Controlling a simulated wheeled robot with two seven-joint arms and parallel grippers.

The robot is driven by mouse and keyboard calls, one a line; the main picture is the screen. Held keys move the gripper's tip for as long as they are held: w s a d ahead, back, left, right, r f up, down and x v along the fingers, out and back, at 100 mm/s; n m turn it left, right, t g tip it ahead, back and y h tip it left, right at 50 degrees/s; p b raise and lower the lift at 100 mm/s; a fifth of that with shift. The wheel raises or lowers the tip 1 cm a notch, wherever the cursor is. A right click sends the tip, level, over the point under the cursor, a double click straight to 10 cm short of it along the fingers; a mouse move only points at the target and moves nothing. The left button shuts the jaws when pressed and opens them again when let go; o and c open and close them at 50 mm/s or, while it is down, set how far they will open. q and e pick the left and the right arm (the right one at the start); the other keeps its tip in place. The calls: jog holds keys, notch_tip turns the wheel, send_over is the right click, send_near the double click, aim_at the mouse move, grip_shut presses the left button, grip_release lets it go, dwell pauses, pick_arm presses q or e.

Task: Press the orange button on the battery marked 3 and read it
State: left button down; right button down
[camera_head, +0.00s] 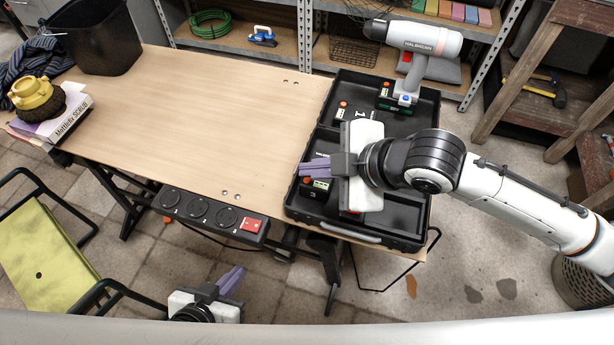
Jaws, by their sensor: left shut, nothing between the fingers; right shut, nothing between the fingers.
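The battery marked 3 (317,195) lies in the left front part of an open black case (292,203). Its orange button (307,180) shows at its upper left, beside a small pale display (321,184) too small to read. My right gripper (304,168) is shut and empty over the case. Its purple fingers point left and end just above the orange button in the picture; I cannot tell whether they touch it. The gripper and wrist hide the middle of the case. My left gripper (238,276) is shut and empty, low in front of the table.
A white and grey drill (418,42) stands at the case's back. Another battery marked 1 (360,115) lies further back in the case. A power strip (213,213) runs along the table's front edge.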

aim_at(313, 185)
jog(key=shift+f, duration=0.4)
jog(key=shift+f, duration=0.5)
dwell(0.8)
jog(key=shift+r+p, duration=0.9)
jog(key=shift+p, duration=0.4)
notch_tip(313, 185, up, 5)
jog(key=p, duration=0.5)
jog(key=shift+p, duration=0.35)
